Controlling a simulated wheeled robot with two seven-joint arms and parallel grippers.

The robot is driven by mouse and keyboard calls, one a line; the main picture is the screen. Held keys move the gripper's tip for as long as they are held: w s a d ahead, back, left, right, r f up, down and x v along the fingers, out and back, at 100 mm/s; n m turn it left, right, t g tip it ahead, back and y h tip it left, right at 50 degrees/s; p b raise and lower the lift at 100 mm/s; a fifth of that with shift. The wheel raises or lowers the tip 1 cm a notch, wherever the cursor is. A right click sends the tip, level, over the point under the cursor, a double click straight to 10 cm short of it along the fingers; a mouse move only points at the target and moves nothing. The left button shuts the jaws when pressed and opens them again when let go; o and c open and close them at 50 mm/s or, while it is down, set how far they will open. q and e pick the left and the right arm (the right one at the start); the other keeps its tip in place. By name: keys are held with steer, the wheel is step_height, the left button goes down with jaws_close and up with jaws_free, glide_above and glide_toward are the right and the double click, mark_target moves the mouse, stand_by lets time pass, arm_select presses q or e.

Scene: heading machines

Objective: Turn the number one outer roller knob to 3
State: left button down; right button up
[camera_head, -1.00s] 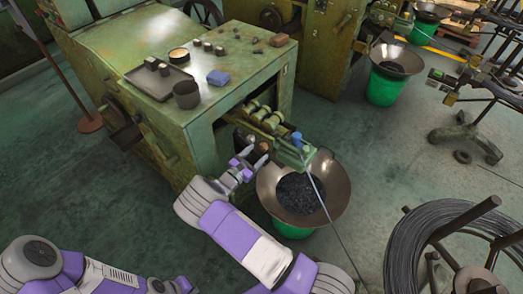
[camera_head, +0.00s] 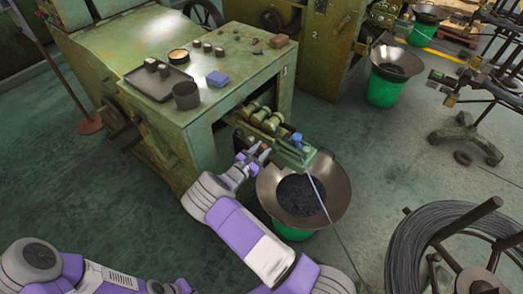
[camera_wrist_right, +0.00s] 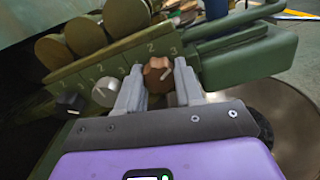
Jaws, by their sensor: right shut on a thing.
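The brown knob (camera_wrist_right: 158,75) sits on the green roller panel (camera_wrist_right: 85,78) in the right wrist view. Its pale pointer line slants up and right, toward the mark 3. My right gripper (camera_wrist_right: 158,84) has one finger on each side of this knob and is shut on it. A silver knob (camera_wrist_right: 104,91) and a black knob (camera_wrist_right: 69,104) sit to its left on the same panel. In the head view my right gripper (camera_head: 255,157) is at the roller unit's front and covers the knobs. My left gripper is not in view.
Brass-coloured rollers (camera_head: 262,117) sit above the panel. A bowl-shaped pan (camera_head: 333,187) with dark pieces stands just below right of the gripper. A thin wire runs down past it from the unit. A wire coil (camera_head: 405,245) lies at lower right.

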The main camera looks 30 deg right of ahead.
steer(key=shift+m, duration=0.5)
steer(key=o, duration=1)
steer(key=shift+a, duration=0.15)
steer(key=p+v, duration=0.1)
steer(key=v, duration=0.6)
steer(key=shift+s+a, duration=0.1)
steer(key=shift+a, duration=0.1)
